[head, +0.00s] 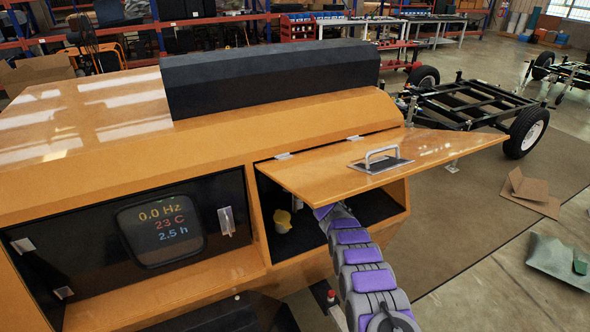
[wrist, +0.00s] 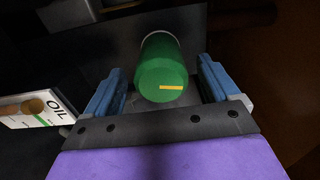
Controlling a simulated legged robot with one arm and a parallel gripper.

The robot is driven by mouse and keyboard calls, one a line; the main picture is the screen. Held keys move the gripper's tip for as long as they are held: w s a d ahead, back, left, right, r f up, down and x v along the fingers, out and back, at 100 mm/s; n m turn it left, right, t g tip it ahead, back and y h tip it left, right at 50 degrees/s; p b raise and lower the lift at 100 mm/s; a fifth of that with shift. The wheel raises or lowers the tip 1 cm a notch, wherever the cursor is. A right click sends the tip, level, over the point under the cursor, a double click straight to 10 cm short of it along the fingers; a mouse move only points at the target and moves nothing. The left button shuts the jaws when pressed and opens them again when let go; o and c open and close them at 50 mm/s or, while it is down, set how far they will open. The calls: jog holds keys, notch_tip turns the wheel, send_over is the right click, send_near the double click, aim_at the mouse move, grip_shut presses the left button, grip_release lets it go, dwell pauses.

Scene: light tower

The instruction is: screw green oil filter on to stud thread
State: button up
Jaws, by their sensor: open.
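In the wrist view the green oil filter (wrist: 160,72) is a cylinder with a yellow mark on its near end. It sits between the two blue fingers of my gripper (wrist: 158,88), which is open, with a visible gap on each side. A pale ring shows at the filter's far end, against a dark panel. The stud thread is hidden, so I cannot tell how the filter is seated on it. In the head view my arm reaches into the orange machine's open compartment, and its lifted door hides my gripper and the filter.
The orange door (head: 375,160) with a handle hangs over my arm. A yellow object (head: 283,219) stands inside the compartment, left of my arm. A display panel (head: 161,229) is further left. An OIL label (wrist: 40,110) is left of my gripper in the wrist view.

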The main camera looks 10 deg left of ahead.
jog(key=n, duration=0.6)
jog(key=shift+f, duration=0.1)
jog(key=n+b, duration=0.1)
jog(key=n, duration=0.5)
jog(key=shift+d+f, duration=0.1)
jog(key=n+b, duration=0.1)
jog(key=n, duration=0.4)
jog(key=shift+w+b, duration=0.1)
jog(key=shift+b, duration=0.2)
jog(key=n+b, duration=0.2)
jog(key=n, duration=0.3)
jog(key=shift+d+b, duration=0.15)
jog(key=shift+b, duration=0.25)
jog(key=shift+n, duration=0.6)
jog(key=shift+p, duration=0.5)
